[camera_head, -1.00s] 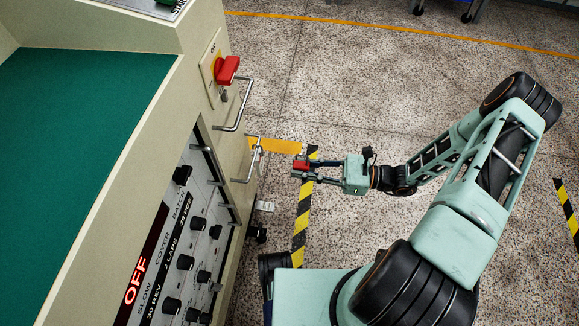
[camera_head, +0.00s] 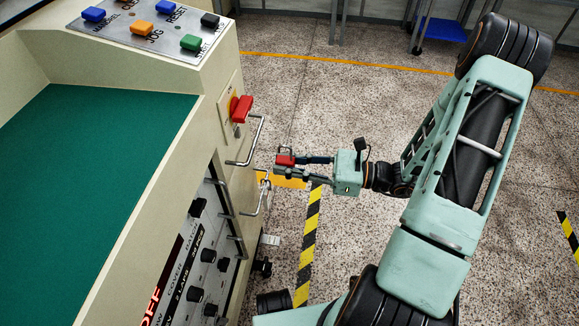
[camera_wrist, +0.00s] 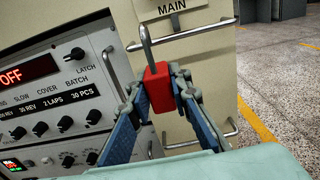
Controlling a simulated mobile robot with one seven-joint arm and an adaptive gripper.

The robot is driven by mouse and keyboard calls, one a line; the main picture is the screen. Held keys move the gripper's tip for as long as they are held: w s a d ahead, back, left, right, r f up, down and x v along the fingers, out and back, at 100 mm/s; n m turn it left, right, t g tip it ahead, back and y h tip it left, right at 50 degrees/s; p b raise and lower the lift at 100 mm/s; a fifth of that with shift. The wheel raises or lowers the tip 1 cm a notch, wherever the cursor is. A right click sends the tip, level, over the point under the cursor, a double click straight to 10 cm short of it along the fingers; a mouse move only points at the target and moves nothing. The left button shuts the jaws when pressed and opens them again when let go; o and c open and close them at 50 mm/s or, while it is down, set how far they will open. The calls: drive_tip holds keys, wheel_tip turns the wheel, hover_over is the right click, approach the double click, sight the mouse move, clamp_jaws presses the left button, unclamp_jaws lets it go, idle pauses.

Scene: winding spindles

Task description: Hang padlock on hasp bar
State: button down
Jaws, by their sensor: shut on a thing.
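A red padlock (camera_head: 286,160) is gripped between the fingertips of my gripper (camera_head: 284,168), to the right of the machine's side and clear of it. In the wrist view the padlock (camera_wrist: 160,88) stands nearly upright between the two fingers, its grey shackle (camera_wrist: 146,45) pointing up. The shackle overlaps the upper metal bar (camera_wrist: 190,32) in that picture; the head view shows a gap. This upper bar (camera_head: 247,148) sits below a red switch handle (camera_head: 241,109). A lower bar (camera_head: 261,200) is similar. I cannot tell for certain which is the hasp bar.
The cream machine (camera_head: 150,190) has a knob panel (camera_head: 205,265) and a sloped button panel (camera_head: 150,28), both left of my gripper. A yellow-black floor stripe (camera_head: 311,235) runs beneath. The speckled floor around my arm is open.

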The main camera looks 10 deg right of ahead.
drive_tip(key=shift+b+x, duration=0.55)
drive_tip(key=shift+x, duration=3.25)
drive_tip(key=shift+a+f, duration=0.2)
drive_tip(key=shift+f, duration=0.05)
drive_tip(key=shift+f+b, duration=0.5)
drive_tip(key=shift+f, duration=0.1)
drive_tip(key=c, duration=1.7)
unclamp_jaws()
drive_tip(key=shift+d, duration=0.1)
